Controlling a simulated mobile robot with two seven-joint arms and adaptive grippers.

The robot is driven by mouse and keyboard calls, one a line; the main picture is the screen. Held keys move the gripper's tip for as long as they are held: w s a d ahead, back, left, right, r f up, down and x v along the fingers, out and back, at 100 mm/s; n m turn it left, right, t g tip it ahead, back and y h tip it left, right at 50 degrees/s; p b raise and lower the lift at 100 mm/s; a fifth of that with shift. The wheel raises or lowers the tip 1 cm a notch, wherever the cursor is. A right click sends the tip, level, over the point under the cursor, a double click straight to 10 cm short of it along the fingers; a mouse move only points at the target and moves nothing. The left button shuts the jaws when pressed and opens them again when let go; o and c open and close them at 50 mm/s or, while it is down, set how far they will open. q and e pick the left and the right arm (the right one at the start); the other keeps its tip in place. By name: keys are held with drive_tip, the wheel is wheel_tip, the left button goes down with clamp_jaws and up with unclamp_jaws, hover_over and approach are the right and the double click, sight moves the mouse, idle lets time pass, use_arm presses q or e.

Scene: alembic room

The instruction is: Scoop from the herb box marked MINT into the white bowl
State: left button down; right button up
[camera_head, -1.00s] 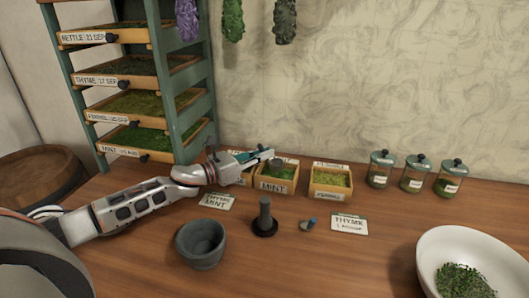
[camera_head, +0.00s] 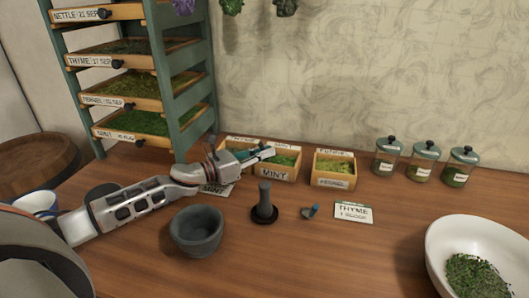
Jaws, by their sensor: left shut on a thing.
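The tool is mostly hidden by the fingers. The white bowl (camera_head: 440,250) stands at the lower right, cut by the picture edge, with green herb (camera_head: 478,276) in it. My right gripper is not in view.
Another herb box (camera_head: 334,172) and three lidded jars (camera_head: 425,163) stand at the back. A drawer rack (camera_head: 182,85) stands behind my arm.

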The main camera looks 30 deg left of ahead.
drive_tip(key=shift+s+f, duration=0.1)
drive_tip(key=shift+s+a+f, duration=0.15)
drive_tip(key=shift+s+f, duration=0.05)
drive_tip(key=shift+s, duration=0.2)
use_arm(q)
drive_tip(key=shift+d, duration=0.15)
drive_tip(key=shift+w+d+p, duration=0.2)
drive_tip(key=shift+d+p, duration=0.1)
drive_tip(key=shift+d, duration=0.75)
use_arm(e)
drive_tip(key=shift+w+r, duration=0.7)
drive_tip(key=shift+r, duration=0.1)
